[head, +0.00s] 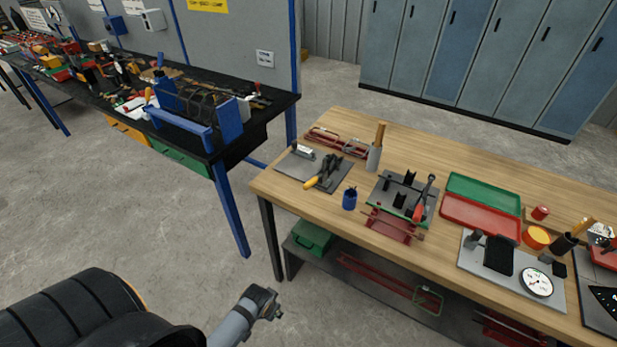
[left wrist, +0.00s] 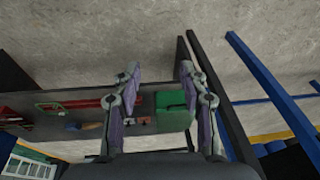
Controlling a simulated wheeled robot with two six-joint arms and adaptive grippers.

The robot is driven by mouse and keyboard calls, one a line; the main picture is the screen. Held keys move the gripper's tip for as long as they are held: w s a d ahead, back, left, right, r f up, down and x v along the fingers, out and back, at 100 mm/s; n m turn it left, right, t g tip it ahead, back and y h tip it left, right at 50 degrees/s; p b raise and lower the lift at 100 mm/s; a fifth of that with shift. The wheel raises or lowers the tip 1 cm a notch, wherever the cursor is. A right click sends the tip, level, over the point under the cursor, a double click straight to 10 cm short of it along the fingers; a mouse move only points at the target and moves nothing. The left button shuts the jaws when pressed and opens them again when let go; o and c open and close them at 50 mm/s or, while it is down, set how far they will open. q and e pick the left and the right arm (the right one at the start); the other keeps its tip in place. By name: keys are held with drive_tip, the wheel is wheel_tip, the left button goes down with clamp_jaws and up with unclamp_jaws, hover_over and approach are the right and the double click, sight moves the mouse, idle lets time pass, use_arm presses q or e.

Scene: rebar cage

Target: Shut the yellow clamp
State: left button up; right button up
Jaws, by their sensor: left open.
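The yellow clamp appears to be the tool with a yellow handle (head: 312,183) and dark metal body, on a grey plate (head: 298,168) at the left end of the wooden table. Its handle slants down toward the table's front edge. Whether its jaw is open or shut is too small to tell. My left gripper (left wrist: 157,78) is open and empty in the left wrist view, with the table's lower shelf behind its fingers. The clamp is not seen in that view. In the head view a grey arm of mine ends low in front of the table, well short of the clamp. My right gripper is not seen.
A blue cup (head: 350,199) stands right of the yellow handle. A grey cylinder (head: 374,157) stands behind it. A red-handled clamp (head: 420,208) is farther right. A green box (head: 312,238) sits on the lower shelf. Open floor lies left of the table.

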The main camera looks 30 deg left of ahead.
use_arm(q)
drive_tip(key=w+d+r+t+p, duration=0.1)
drive_tip(key=w+r, duration=0.1)
drive_tip(key=r, duration=0.6)
drive_tip(key=w+r+p, duration=0.1)
drive_tip(key=w+r, duration=0.1)
drive_tip(key=r, duration=0.6)
wheel_tip(320, 180, up, 20)
drive_tip(key=h+p, duration=0.1)
drive_tip(key=h, duration=0.2)
hover_over(308, 182)
drive_tip(key=s+a, duration=0.2)
drive_tip(key=s, duration=0.2)
drive_tip(key=shift+n+t, duration=0.4)
drive_tip(key=p+x, duration=0.1)
drive_tip(key=x, duration=0.9)
drive_tip(key=shift+w+d+f+p, duration=0.15)
drive_tip(key=shift+f+p, duration=0.15)
drive_tip(key=shift+p, duration=0.1)
drive_tip(key=shift+c, duration=0.4)
clamp_jaws()
